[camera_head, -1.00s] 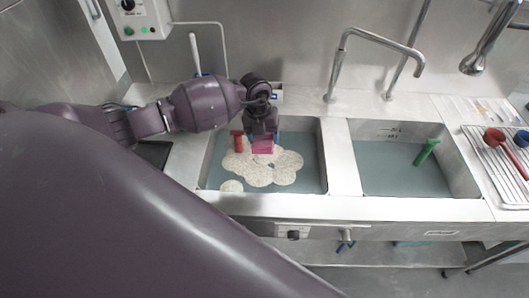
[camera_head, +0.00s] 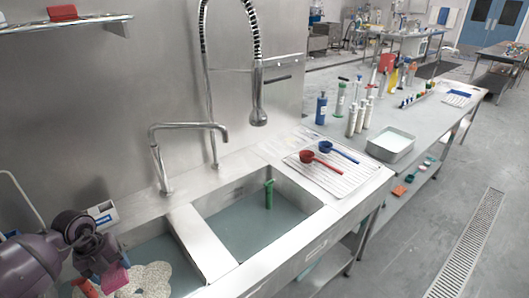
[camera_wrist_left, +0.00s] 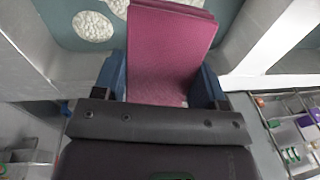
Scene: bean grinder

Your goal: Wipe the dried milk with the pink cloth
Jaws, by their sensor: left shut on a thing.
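The pink cloth (camera_head: 116,280) is in my left gripper (camera_head: 106,265), over the left sink basin at the lower left of the head view. In the left wrist view the folded pink cloth (camera_wrist_left: 172,50) sits between the two blue fingers of my left gripper (camera_wrist_left: 158,88), which is shut on it. The dried milk (camera_head: 152,279) is a pale speckled patch on the basin floor, beside the cloth and partly cut off by the frame. Pale spots of dried milk (camera_wrist_left: 92,26) also show in the left wrist view. I cannot tell whether the cloth touches the floor. My right gripper is out of view.
A red object (camera_head: 86,288) is in the left basin near the cloth. The right basin (camera_head: 240,228) holds a green object (camera_head: 269,194). A faucet (camera_head: 160,165) stands behind the sinks.

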